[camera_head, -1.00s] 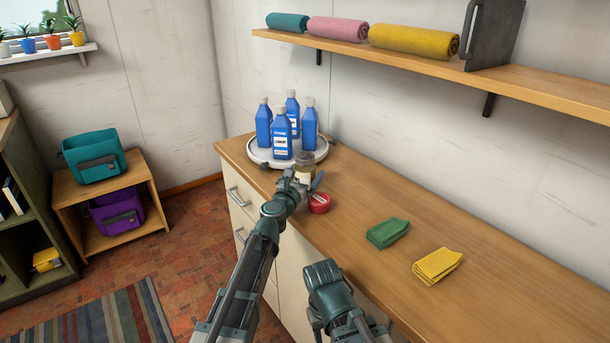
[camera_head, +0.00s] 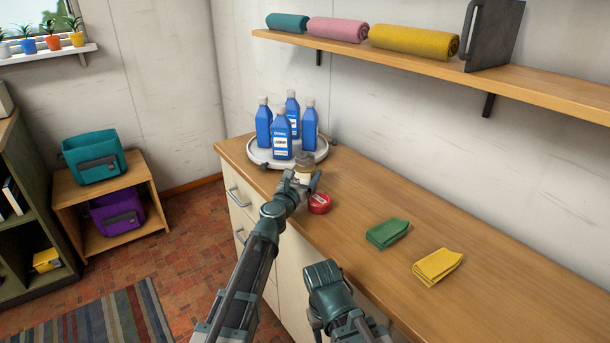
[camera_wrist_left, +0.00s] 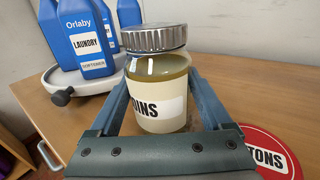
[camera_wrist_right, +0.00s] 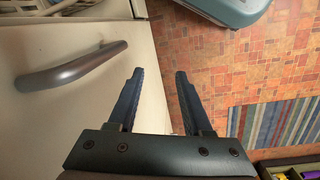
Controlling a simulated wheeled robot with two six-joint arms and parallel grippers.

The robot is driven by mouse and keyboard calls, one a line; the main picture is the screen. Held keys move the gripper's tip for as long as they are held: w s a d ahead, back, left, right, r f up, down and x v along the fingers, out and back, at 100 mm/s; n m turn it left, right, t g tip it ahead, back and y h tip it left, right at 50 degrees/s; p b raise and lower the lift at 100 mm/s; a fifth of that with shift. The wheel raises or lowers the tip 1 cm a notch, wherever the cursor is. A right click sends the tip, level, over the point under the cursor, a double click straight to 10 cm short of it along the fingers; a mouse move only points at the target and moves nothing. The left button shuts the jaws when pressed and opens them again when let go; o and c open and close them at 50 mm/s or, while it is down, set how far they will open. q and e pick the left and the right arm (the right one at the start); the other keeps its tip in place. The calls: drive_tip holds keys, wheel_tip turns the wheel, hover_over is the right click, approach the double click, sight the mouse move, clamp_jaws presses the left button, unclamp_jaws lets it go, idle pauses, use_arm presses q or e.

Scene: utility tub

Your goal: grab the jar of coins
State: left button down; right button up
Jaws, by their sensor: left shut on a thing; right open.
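The jar of coins (camera_wrist_left: 158,85) has a ribbed silver lid and a white label ending in "OINS" in the left wrist view. It stands upright on the wooden counter, and it also shows in the head view (camera_head: 304,164), partly hidden by my gripper. My left gripper (camera_head: 303,181) is shut on the jar, one finger on each side, as the left wrist view (camera_wrist_left: 162,92) shows. My right gripper (camera_wrist_right: 153,75) is open and empty, low in front of the counter's drawers.
A round red tin (camera_head: 319,204) with a label ending in "TONS" sits close beside the jar. Several blue laundry bottles stand on a round white tray (camera_head: 260,160) behind it. A green cloth (camera_head: 387,232) and a yellow cloth (camera_head: 437,265) lie further right.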

sight(301, 167)
use_arm(q)
drive_tip(key=shift+r, duration=0.1)
drive_tip(key=shift+r+p, duration=0.6)
drive_tip(key=shift+p, duration=0.1)
wheel_tip(301, 167, up, 3)
drive_tip(key=p, duration=0.2)
drive_tip(key=shift+f+p, duration=0.1)
drive_tip(key=shift+p, duration=0.3)
drive_tip(key=s+d, duration=0.3)
drive_tip(key=s, duration=1.2)
drive_tip(key=shift+s+r+p, duration=0.35)
drive_tip(key=shift+r, duration=0.05)
